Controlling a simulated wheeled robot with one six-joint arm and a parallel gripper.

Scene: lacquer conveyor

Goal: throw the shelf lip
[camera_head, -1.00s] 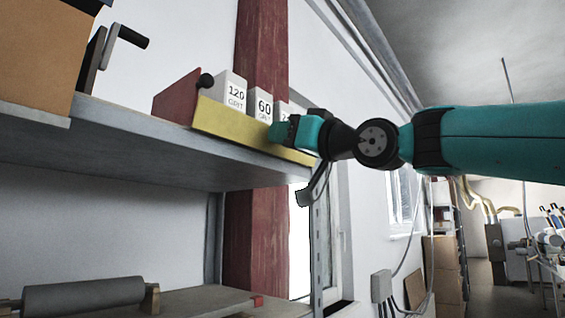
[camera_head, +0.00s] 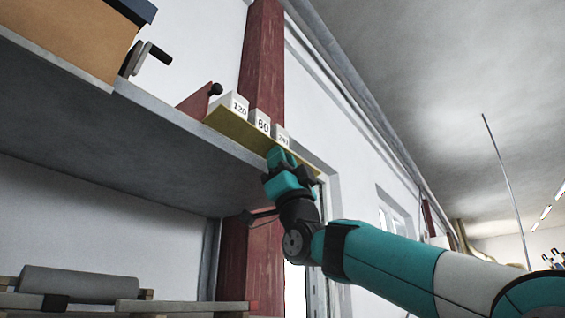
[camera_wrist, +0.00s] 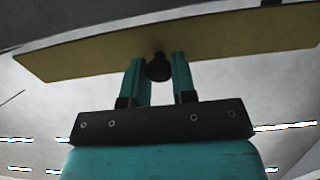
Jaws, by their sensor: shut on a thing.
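The shelf lip (camera_head: 238,131) is a long yellow strip along the front edge of the high shelf, in front of white grit blocks. In the wrist view the lip (camera_wrist: 90,58) crosses the upper part of the picture, slightly slanted. A black knob (camera_wrist: 158,67) on the lip sits between my gripper's two teal fingers. In the head view the gripper hides the knob.
White blocks (camera_head: 262,121) marked 120, 60 and 240 stand behind the lip. A red end piece (camera_head: 198,100) with a black ball knob is at their left. The grey shelf (camera_head: 110,130) holds an orange box (camera_head: 80,35). A red post (camera_head: 262,60) stands behind.

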